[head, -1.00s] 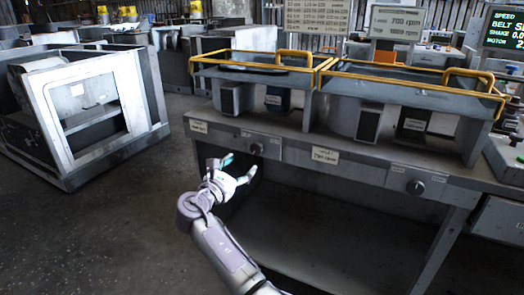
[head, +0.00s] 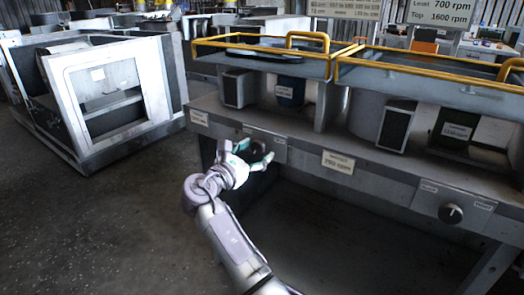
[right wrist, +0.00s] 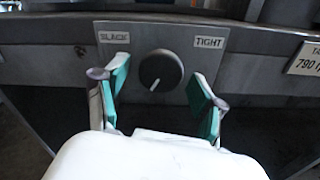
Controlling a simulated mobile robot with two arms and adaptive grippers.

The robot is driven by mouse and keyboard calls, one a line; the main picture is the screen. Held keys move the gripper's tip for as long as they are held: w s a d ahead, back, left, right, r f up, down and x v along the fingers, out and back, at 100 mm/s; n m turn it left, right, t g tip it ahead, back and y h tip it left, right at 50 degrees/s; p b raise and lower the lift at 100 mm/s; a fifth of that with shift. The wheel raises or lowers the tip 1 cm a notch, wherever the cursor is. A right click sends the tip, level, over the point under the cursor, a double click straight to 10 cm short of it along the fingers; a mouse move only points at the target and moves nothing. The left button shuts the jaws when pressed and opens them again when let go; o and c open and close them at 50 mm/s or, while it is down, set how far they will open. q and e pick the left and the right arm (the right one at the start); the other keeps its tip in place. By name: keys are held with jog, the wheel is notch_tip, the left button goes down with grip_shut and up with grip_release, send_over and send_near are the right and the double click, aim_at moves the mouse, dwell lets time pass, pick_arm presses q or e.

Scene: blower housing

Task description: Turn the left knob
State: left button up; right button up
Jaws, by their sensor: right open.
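The left knob (right wrist: 160,70) is dark and round, with a pale pointer line aimed down and slightly left, in the right wrist view. It sits on a grey panel between a left label (right wrist: 113,37) and a "TIGHT" label (right wrist: 209,43). My right gripper (right wrist: 158,88) is open, with one teal-padded finger on each side of the knob and apart from it in the picture. In the head view my right gripper (head: 252,158) is in front of the panel and partly hides the knob. My left gripper is not in view.
A second knob (head: 451,213) is on the same bench front at the right. A "790 rpm" label (head: 338,163) lies between the knobs. Yellow-railed housings (head: 262,58) stand on the bench. A white-framed cabinet (head: 103,90) is at the left, with open floor before it.

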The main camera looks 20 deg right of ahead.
jog(key=shift+a+r, duration=0.1)
jog(key=c, duration=1.1)
jog(key=shift+c, duration=0.2)
jog(key=m+p, duration=0.1)
jog(key=m, duration=0.2)
jog(key=shift+m, duration=2.2)
jog(key=o, duration=1.1)
